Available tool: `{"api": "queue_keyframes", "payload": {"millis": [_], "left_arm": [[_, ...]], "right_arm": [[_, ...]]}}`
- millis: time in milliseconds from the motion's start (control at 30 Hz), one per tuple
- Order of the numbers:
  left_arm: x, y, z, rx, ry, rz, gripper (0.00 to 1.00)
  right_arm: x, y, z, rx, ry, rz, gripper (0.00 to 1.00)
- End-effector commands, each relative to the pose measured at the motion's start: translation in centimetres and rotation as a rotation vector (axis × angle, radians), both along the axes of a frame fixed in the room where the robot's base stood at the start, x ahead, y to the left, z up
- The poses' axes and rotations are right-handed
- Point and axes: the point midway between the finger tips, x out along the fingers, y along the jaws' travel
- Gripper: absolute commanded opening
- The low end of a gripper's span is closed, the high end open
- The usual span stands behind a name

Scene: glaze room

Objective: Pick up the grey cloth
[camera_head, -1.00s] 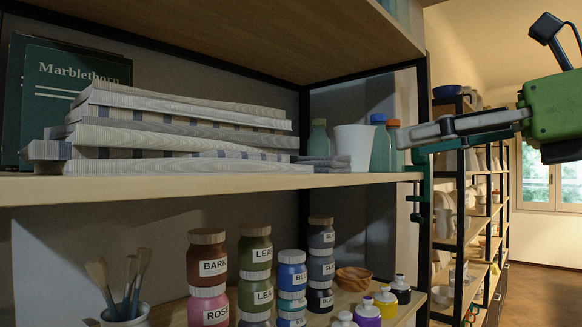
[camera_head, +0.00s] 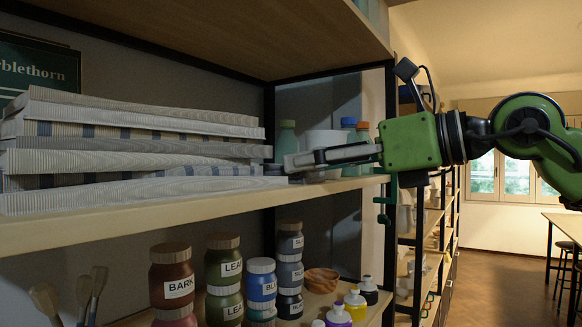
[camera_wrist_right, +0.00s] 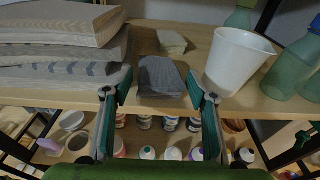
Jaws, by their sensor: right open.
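The grey cloth (camera_wrist_right: 162,76) is a small folded pad lying on the upper shelf board (camera_wrist_right: 208,106) near its front edge, seen in the right wrist view. My right gripper (camera_wrist_right: 160,90) is open, with one finger to each side of the cloth's near end; I see nothing held between them. In the head view my right gripper (camera_head: 291,163) reaches in from the right at shelf height, and its fingers hide most of the cloth. My left gripper is not in view.
A stack of striped folded textiles (camera_head: 130,150) is left of the gripper. A white cup (camera_wrist_right: 238,60) and green bottles (camera_wrist_right: 292,75) stand close on the right. A beige folded piece (camera_wrist_right: 172,42) lies behind the cloth. Labelled jars (camera_head: 171,275) fill the lower shelf.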

Motion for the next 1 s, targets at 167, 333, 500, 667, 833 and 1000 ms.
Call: {"api": "queue_keyframes", "payload": {"millis": [167, 333, 500, 667, 833, 1000], "left_arm": [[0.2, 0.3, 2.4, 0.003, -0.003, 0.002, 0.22], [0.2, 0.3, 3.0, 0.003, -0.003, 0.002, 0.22], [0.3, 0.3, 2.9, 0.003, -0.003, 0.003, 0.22], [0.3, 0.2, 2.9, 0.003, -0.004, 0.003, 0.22], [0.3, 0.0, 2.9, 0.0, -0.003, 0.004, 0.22], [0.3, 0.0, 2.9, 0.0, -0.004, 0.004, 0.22]], "right_arm": [[1.1, 2.4, -0.1, -0.002, 0.002, 0.002, 0.52], [2.1, 3.8, -0.6, -0.001, 0.001, 0.002, 0.52], [2.3, 3.9, -0.8, 0.0, 0.0, 0.001, 0.52], [2.3, 3.9, -0.8, 0.0, 0.0, 0.001, 0.34], [2.3, 3.9, -0.8, 0.001, 0.0, 0.001, 0.2], [2.3, 3.9, -0.8, 0.0, 0.0, 0.001, 0.2]]}}
